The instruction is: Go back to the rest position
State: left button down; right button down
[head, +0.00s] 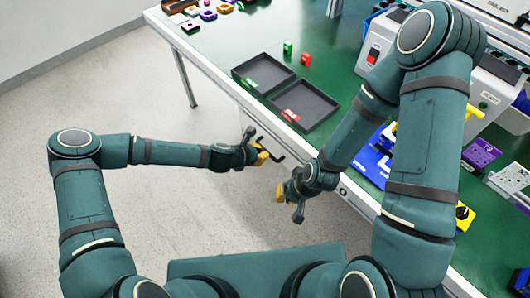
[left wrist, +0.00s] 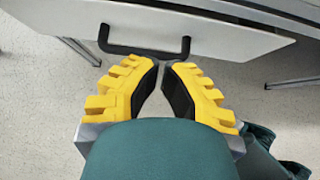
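My left gripper (head: 264,156) is in front of the table's edge, by the black drawer handle (head: 272,148). In the left wrist view my left gripper (left wrist: 161,66) has its yellow fingertips almost together, with nothing between them. The handle (left wrist: 145,50) there lies just beyond the tips, apart from them as far as I can tell. My right gripper (head: 282,194) points down and left in front of the table, at the end of the bent right arm. Its fingers are small and partly hidden, and I see nothing held. A yellow and black rotary switch (head: 463,213) is at the right.
The green table (head: 225,50) runs diagonally along the right side. Two black trays (head: 305,105) lie near its edge, with small green and red blocks (head: 288,48) behind. Blue and purple fixtures (head: 481,154) and grey machines stand farther right. The floor (head: 150,100) at left is clear.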

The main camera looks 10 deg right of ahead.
pick_arm(q)
jog(key=p+v, duration=0.1)
jog(key=v, duration=0.6)
jog(key=shift+w, duration=0.15)
jog(key=s+a+m+g+y, duration=0.2)
jog(key=s+a+m, duration=0.2)
jog(key=s+m, duration=0.3)
jog(key=s+a+m+g+y, duration=0.1)
jog(key=s+a+m, duration=0.4)
jog(key=m, duration=1.1)
jog(key=s+g, duration=0.1)
jog(key=s, duration=0.1)
jog(key=shift+s+a+y, duration=0.3)
jog(key=shift+s+y, duration=0.1)
